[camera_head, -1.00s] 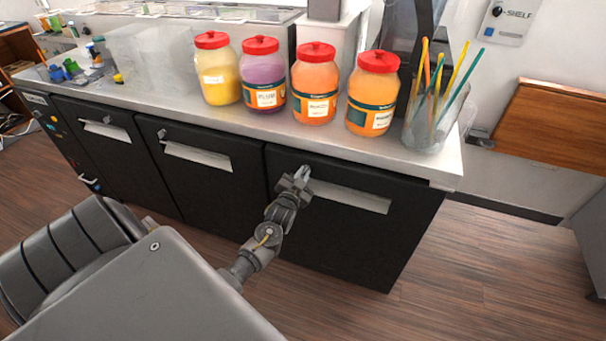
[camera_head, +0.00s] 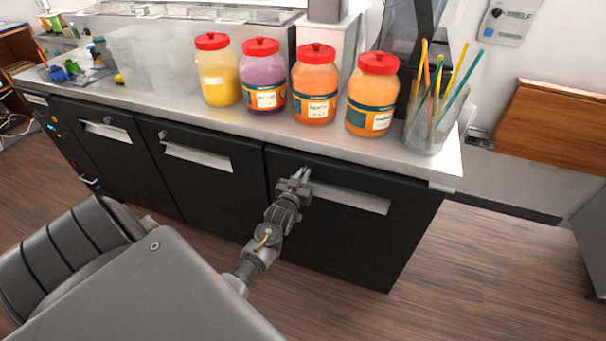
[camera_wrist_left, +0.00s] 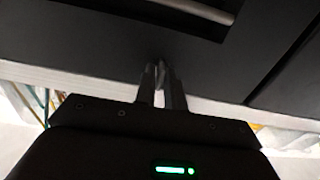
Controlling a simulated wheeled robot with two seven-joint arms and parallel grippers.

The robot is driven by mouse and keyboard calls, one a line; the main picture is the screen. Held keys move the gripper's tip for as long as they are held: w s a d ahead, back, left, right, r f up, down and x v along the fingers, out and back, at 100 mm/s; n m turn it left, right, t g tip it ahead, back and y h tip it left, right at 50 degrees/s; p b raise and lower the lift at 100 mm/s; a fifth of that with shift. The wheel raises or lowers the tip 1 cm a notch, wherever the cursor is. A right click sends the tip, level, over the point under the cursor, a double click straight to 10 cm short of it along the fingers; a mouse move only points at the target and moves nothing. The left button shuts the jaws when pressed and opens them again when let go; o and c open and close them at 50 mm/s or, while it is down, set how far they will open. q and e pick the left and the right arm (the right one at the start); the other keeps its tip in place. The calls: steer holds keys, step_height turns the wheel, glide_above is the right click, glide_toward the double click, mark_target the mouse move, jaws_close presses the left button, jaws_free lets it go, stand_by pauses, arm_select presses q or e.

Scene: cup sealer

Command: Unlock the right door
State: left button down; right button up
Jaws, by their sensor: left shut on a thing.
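The right door (camera_head: 350,235) is the rightmost black door of the counter and is closed, with a pale handle strip (camera_head: 350,197) near its top. My left gripper (camera_head: 304,174) is at the door's upper left corner, just left of the handle. In the left wrist view my left gripper (camera_wrist_left: 161,84) has its two fingers close together on a small metal lock piece (camera_wrist_left: 160,72) at the door's face. The fingers hide most of the lock piece, so I cannot tell which way it is turned. My right gripper is not in view.
The other two doors show similar small locks, one on the middle door (camera_head: 161,134). On the steel counter top (camera_head: 225,118) stand several red-lidded jars (camera_head: 315,85) and a clear cup of coloured sticks (camera_head: 432,125). The floor (camera_head: 450,290) to the right is clear.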

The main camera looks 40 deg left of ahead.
arm_select(q)
steer(key=c, duration=1.6)
jaws_free()
steer(key=b+v, duration=0.1)
steer(key=v, duration=0.9)
steer(key=shift+s+d+b, duration=0.2)
steer(key=shift+s+b, duration=0.1)
steer(key=shift+s, duration=0.05)
